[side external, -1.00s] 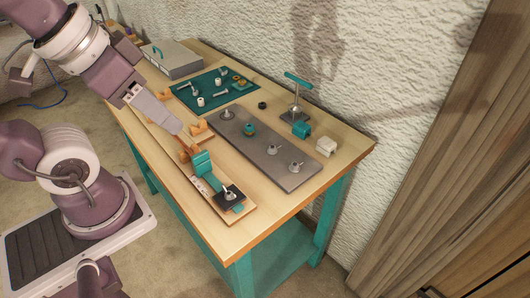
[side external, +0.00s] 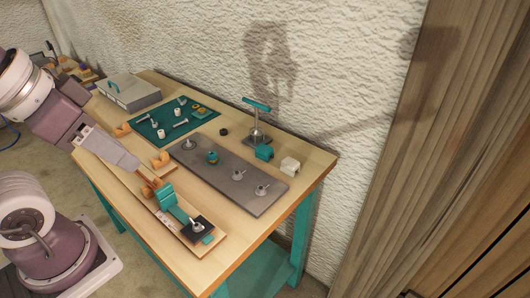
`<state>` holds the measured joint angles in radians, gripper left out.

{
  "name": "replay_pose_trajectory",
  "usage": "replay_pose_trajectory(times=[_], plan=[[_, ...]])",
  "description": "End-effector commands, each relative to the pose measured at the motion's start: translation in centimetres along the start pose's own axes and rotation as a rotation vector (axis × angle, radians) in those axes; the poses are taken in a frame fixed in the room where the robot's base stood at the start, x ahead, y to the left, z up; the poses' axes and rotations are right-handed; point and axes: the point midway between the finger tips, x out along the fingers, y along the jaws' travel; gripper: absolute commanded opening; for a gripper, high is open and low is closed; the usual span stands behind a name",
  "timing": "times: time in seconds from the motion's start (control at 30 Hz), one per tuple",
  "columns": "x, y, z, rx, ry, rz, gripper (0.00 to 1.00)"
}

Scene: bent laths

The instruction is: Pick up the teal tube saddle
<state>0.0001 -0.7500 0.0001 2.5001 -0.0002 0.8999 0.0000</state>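My gripper (side external: 149,181) is low over the front left of the table, close to a larger teal fixture (side external: 166,197) on a narrow wooden board. It is well apart from the small teal block. Its fingertips are small and overlap orange-brown parts, so I cannot tell its opening or whether it touches the fixture.
The grey plate (side external: 222,175) carries several small knobbed pieces. A teal mat (side external: 160,133) holds bolts and rings. A post with a teal crossbar (side external: 257,104) stands behind the small teal block. A grey case (side external: 127,96) is at the back left. The table's front right corner is bare.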

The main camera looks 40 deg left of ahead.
Motion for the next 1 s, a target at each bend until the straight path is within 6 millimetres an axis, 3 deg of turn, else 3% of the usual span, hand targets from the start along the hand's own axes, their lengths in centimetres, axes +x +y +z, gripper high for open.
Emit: replay_pose_trajectory(times=[0.43, 0.5, 0.53, 0.8, 0.9, 0.97, 1.0], plan=[[0.0, 0.0, 0.0, 0.0, 0.0, 0.0, 0.39], [0.0, 0.0, 0.0, 0.0, 0.0, 0.0, 0.53], [0.0, 0.0, 0.0, 0.0, 0.0, 0.0, 0.55], [0.0, 0.0, -0.1, -0.004, -0.001, 0.002, 0.55], [-0.2, 0.0, -2.2, -0.105, -0.042, 0.038, 0.55], [-0.1, -0.1, -5.2, -0.248, -0.097, 0.074, 0.55], [0.4, -0.4, -7.7, -0.371, -0.146, 0.09, 0.55]])
